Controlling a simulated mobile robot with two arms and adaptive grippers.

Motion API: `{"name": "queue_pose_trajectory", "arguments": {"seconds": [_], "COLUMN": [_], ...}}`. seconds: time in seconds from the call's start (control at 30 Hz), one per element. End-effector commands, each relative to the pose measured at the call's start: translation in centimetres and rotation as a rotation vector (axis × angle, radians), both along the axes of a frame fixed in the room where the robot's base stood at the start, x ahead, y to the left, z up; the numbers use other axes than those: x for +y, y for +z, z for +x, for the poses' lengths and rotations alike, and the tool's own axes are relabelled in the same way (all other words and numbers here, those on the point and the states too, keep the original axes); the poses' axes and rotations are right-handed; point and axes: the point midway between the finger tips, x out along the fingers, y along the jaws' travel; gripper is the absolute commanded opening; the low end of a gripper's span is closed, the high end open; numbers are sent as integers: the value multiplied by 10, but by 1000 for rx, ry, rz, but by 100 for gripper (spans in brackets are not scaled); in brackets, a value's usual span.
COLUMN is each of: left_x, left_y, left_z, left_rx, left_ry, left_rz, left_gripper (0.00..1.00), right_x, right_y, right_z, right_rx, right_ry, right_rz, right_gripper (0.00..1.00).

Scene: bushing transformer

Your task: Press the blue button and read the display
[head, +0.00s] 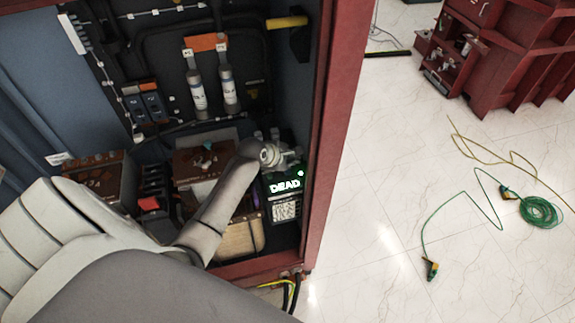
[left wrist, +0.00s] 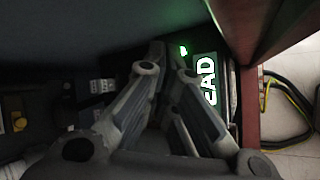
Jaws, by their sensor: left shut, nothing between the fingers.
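The display (head: 285,186) is on a dark device inside the red cabinet, at its lower right. It reads "DEAD" in lit letters, and a small green light (head: 300,174) glows above it. My left gripper (head: 289,157) is shut and empty, just behind the display at the device's far end. In the left wrist view the shut fingers (left wrist: 167,65) are beside the display (left wrist: 207,82), where "EAD" shows; the green light (left wrist: 183,50) is near the fingertips. I cannot make out a blue button; the fingers may cover it. Contact cannot be told. My right gripper is not in view.
The red cabinet's right wall (head: 338,120) stands close beside the device. Brown blocks (head: 205,162) and a red-topped part (head: 150,203) are left of it. A green cable coil (head: 540,211) lies on the open tiled floor at right.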

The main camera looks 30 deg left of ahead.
Motion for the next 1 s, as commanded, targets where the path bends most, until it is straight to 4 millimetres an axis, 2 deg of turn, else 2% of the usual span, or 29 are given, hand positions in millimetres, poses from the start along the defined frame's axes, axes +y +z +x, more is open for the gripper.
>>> {"name": "queue_pose_trajectory", "arguments": {"seconds": [0.1,0.27,0.73,1.0], "left_x": [14,23,23,23], "left_y": [5,8,6,-11], "left_z": [20,31,32,32], "left_rx": [-27,-43,-45,-44], "left_ry": [130,214,225,224], "left_rz": [-114,-191,-202,-200], "left_gripper": [0,0,0,0], "right_x": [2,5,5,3], "right_y": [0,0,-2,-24], "right_z": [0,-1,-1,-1], "right_rx": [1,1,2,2], "right_ry": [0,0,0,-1], "right_rz": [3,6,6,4], "right_gripper": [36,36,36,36]}}
